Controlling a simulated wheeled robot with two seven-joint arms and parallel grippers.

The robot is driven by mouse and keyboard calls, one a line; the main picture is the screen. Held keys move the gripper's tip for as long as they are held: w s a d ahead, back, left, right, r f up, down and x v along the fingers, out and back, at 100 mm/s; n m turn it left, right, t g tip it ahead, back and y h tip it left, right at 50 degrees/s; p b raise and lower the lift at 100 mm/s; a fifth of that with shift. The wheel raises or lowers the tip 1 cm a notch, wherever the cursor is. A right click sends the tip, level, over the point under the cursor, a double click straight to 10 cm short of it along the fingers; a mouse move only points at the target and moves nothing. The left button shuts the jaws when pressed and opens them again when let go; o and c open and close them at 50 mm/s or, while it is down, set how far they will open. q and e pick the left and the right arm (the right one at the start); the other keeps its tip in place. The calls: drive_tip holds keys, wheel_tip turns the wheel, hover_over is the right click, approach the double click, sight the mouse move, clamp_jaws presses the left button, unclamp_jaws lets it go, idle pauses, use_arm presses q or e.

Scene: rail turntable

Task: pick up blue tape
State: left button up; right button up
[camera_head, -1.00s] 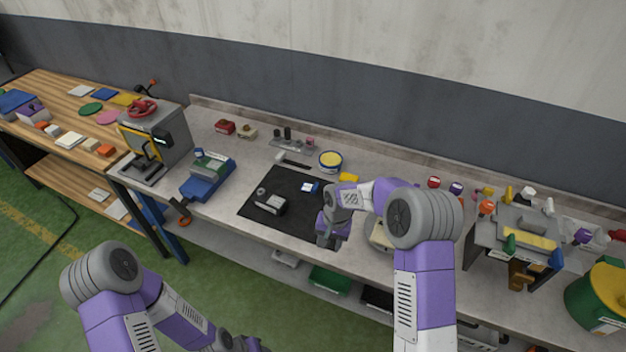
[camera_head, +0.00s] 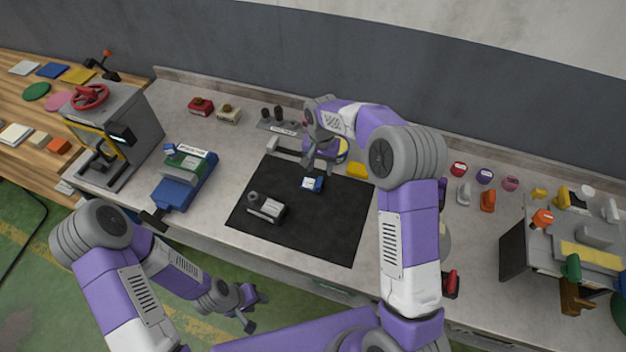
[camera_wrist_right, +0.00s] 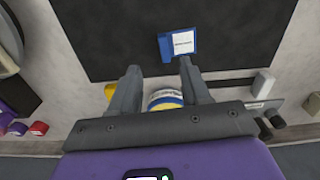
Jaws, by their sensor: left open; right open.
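A small blue item with a white label (camera_head: 311,184), the likeliest blue tape, lies flat on the black mat (camera_head: 335,230) near its back edge. In the right wrist view the blue item (camera_wrist_right: 178,46) lies just beyond the fingertips, closer to the right-hand finger. My right gripper (camera_head: 319,170) is open and empty, just behind and above the blue item, fingers pointing down. It also shows in the right wrist view (camera_wrist_right: 158,66). My left gripper (camera_head: 250,308) is open and empty, low in front of the bench, away from the item.
A grey device (camera_head: 267,208) sits on the mat's left part. A yellow-blue tin (camera_wrist_right: 165,98) stands partly hidden behind my right gripper. A yellow item (camera_head: 357,170) is beside the mat's back edge. A blue vise (camera_head: 185,180) stands left. The mat's front right is clear.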

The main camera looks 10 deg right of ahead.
sight(319, 183)
drive_tip(key=f, duration=0.1)
drive_tip(key=w+f, duration=0.1)
drive_tip(key=f+b, duration=0.1)
drive_tip(key=shift+w, duration=0.25)
drive_tip(key=shift+s+f, duration=0.3)
drive_tip(key=shift+f, duration=0.45)
wheel_tip(319, 183, down, 5)
drive_tip(key=shift+a+r, duration=0.1)
clamp_jaws()
